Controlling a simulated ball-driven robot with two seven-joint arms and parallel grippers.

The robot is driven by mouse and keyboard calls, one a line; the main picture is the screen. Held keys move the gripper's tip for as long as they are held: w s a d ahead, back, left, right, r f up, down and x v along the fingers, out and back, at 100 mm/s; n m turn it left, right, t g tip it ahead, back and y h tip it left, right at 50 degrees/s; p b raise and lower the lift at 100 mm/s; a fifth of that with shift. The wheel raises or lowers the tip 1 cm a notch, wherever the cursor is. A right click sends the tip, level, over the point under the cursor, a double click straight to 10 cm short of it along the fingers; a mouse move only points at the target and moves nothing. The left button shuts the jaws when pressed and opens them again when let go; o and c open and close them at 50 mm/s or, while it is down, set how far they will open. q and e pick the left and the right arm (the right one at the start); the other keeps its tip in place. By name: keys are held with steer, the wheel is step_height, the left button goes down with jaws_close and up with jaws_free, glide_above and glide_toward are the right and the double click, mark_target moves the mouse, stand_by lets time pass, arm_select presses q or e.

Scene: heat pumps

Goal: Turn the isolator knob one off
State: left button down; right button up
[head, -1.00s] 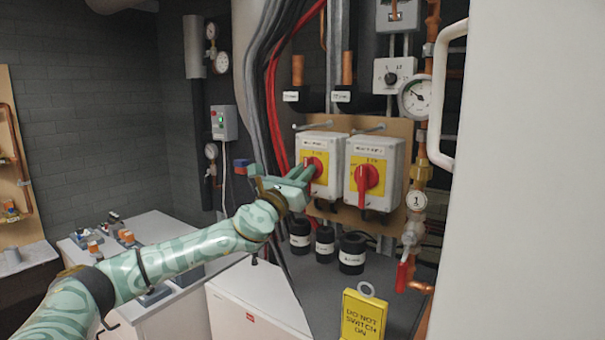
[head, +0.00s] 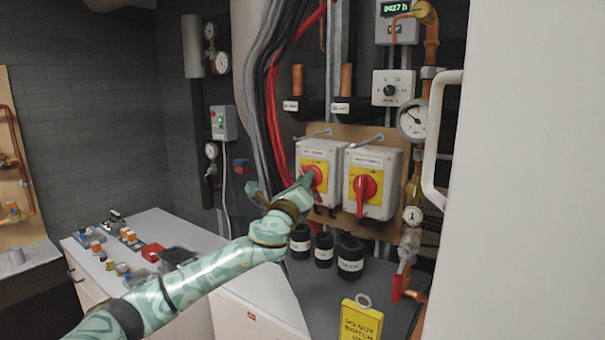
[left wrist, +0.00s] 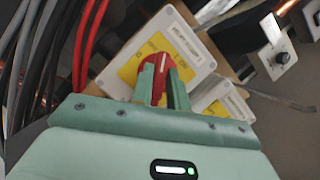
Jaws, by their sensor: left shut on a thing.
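Two grey isolator boxes with yellow plates and red knobs hang side by side on a wooden board. My left gripper (head: 302,190) is at the left box (head: 318,150), its fingers shut on that box's red knob (head: 317,177). The left wrist view shows the fingers (left wrist: 162,88) on either side of the red knob (left wrist: 168,68), which stands askew to the box's edges. The fingers hide part of the knob and plate. The right box's red knob (head: 366,187) is free, with its handle upright. My right gripper is out of view.
Red and grey cables (head: 268,90) hang close left of the boxes. Black capped cylinders (head: 350,255) and a yellow warning tag (head: 361,318) are below. A gauge (head: 413,119) and copper pipes are to the right, beside a large white panel (head: 535,180) with a handle.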

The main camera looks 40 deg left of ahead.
arm_select(q)
steer(key=shift+d+r+n+g+y+p, duration=0.1)
steer(key=shift+n+g+y+p, duration=0.45)
steer(key=shift+n+p, duration=1.65)
steer(key=shift+a+f+n+g+y+p, duration=0.1)
steer(key=shift+n+g+p, duration=0.9)
steer(key=shift+n+p, duration=1.2)
steer(key=shift+d+r+n+g+y+p, duration=0.2)
steer(key=shift+n+g+p, duration=0.55)
steer(key=shift+n+p, duration=1.45)
steer(key=shift+a+f, duration=0.1)
steer(key=c, duration=1.4)
jaws_free()
steer(key=shift+a, duration=0.1)
steer(key=shift+o, duration=0.2)
steer(key=b+v, duration=0.1)
steer(key=v, duration=1.5)
steer(key=shift+s+b, duration=0.2)
steer(key=shift+b, duration=0.15)
